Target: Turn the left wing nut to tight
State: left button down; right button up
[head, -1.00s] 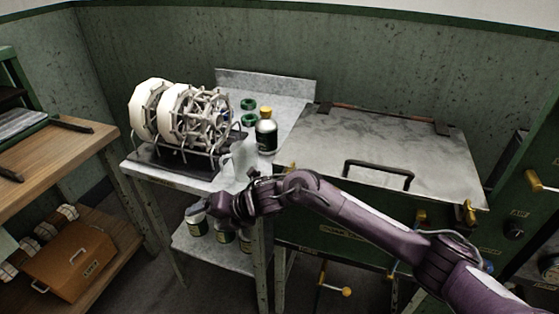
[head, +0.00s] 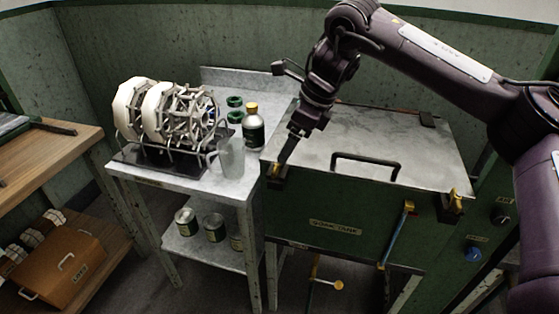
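The left wing nut (head: 276,171) is a small yellow piece at the front left corner of the green tank's metal lid (head: 400,138). My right gripper (head: 286,156) comes down from above, with its dark fingers pointing at the left wing nut and their tips right at or just above it. I cannot tell whether they touch it or how far apart they are. The fingers partly cover the wing nut, so its angle is not clear. A second yellow wing nut (head: 455,201) sits at the lid's front right corner. My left gripper is not in view.
The lid has a black bar handle (head: 366,160). A side table (head: 190,183) on the left holds a white reel frame (head: 165,115), a translucent jug (head: 230,158) and a yellow-capped bottle (head: 253,128). A blue lever with a yellow end (head: 397,236) is on the tank front.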

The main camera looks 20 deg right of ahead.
aim_at(277, 167)
jog(key=x, duration=0.7)
jog(key=shift+w+a, duration=0.1)
jog(key=c, duration=1)
